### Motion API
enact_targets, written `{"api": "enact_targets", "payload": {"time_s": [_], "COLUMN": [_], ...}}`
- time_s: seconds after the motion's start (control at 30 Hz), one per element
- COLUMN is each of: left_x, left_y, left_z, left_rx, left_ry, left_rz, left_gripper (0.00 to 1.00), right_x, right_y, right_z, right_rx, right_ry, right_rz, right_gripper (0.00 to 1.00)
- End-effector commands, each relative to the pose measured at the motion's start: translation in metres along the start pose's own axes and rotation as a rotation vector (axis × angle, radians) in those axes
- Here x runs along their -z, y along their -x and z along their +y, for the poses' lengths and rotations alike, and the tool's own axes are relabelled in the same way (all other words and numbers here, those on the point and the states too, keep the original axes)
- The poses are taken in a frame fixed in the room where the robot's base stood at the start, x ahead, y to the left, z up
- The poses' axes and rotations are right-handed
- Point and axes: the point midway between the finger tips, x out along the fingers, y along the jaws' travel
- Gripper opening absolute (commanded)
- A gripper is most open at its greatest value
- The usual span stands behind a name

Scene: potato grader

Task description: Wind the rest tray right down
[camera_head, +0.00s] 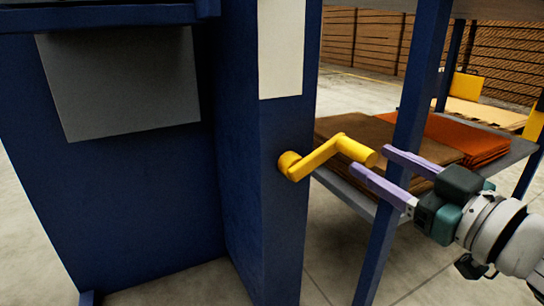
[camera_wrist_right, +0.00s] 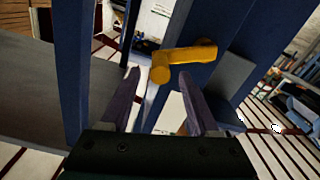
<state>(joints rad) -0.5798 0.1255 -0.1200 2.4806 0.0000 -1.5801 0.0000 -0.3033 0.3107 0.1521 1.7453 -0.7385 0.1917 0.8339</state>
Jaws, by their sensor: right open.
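A yellow crank (camera_head: 318,160) sticks out of the side of a blue post (camera_head: 275,190). Its arm slopes up to the right and ends in a stubby grip pointing at my right gripper. My right gripper (camera_head: 369,161) is open, its two lilac fingers pointing at the grip's end, one above and one below in the head view. In the right wrist view the yellow crank (camera_wrist_right: 188,56) shows just ahead of and between the fingertips (camera_wrist_right: 160,75). I cannot tell whether they overlap the grip. I cannot make out the rest tray for certain. My left gripper is not in view.
A thin blue upright (camera_head: 405,110) stands close beside my right fingers. Behind it a shelf holds folded brown sacks (camera_head: 365,145) and orange sacks (camera_head: 465,140). A grey panel (camera_head: 120,85) is on the blue body at left. A pale strip (camera_head: 281,50) is on the post.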

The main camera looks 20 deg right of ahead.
Motion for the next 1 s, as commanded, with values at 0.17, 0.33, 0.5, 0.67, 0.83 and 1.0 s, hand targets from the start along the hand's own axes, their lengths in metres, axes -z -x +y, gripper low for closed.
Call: {"api": "enact_targets", "payload": {"time_s": [0.17,0.33,0.5,0.67,0.83,1.0], "left_x": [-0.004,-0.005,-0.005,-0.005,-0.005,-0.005], "left_y": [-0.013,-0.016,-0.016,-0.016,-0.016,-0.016], "left_z": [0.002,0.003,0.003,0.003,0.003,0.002], "left_rx": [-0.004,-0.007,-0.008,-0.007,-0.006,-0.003], "left_ry": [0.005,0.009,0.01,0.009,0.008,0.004], "left_rz": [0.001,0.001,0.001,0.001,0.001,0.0], "left_gripper": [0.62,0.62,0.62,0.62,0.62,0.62], "right_x": [-0.003,-0.002,-0.001,-0.001,-0.001,-0.001], "right_y": [-0.031,-0.045,-0.048,-0.047,-0.047,-0.047], "right_z": [0.0,0.0,0.0,0.0,0.0,0.0], "right_rx": [0.0,0.0,-0.001,-0.001,0.0,0.0], "right_ry": [0.002,0.001,0.0,0.0,0.0,0.0], "right_rz": [0.001,-0.001,-0.002,-0.002,-0.002,-0.002], "right_gripper": [0.62,0.62,0.62,0.58,0.39,0.2]}}
